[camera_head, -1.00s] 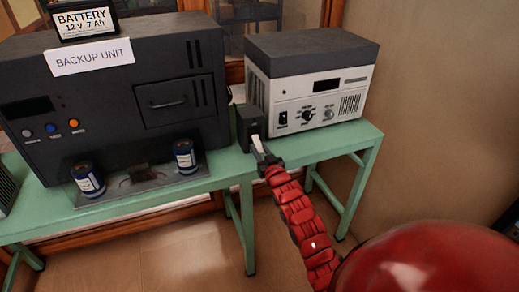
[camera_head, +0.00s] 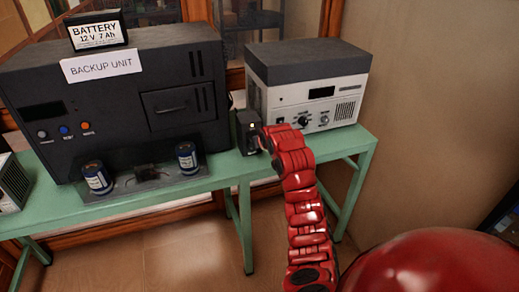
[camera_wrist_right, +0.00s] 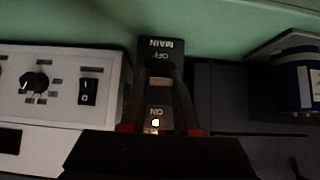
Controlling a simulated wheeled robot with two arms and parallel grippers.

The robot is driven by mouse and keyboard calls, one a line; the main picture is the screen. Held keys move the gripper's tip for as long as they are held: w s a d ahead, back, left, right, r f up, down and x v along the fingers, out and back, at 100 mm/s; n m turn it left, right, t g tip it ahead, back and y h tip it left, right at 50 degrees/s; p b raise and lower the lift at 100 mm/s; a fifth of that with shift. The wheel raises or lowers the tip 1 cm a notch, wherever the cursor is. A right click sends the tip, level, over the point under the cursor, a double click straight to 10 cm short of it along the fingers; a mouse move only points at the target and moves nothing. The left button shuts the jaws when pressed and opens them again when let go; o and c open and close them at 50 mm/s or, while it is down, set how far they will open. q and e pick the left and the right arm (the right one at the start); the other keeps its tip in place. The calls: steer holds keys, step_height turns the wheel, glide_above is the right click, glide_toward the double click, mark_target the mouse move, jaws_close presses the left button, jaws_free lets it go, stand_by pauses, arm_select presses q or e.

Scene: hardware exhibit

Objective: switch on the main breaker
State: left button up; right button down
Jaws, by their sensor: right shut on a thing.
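The main breaker (camera_head: 244,131) is a small black box at the table's edge, between the backup unit and the white-fronted device. In the right wrist view the breaker (camera_wrist_right: 159,55) reads MAIN, with OFF near the label end and ON nearer my gripper. My right gripper (camera_head: 264,138) is at the breaker's front. In the right wrist view my right gripper (camera_wrist_right: 163,118) has its fingers on either side of the switch part, shut on the breaker lever. My left gripper is out of view.
The black backup unit (camera_head: 120,95) stands left of the breaker, with two blue cylinders (camera_head: 97,178) (camera_head: 187,156) in front. The white-fronted device (camera_head: 318,108) stands close on the right. All rest on the green table (camera_head: 215,168). Open floor lies in front.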

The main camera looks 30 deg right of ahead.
steer(key=shift+w+a+r+g, duration=0.1)
steer(key=shift+w+r+g, duration=0.1)
steer(key=shift+r+g, duration=0.4)
steer(key=shift+w+r+g+y+p, duration=0.15)
steer(key=shift+r+g+y, duration=0.05)
steer(key=shift+g, duration=0.4)
steer(key=shift+w+r+g+y+p, duration=0.1)
steer(key=shift+r+g+y+p, duration=0.1)
steer(key=shift+g, duration=0.4)
steer(key=c, duration=0.6)
jaws_free()
steer(key=shift+w, duration=0.1)
steer(key=shift+c, duration=0.2)
steer(key=shift+d, duration=0.2)
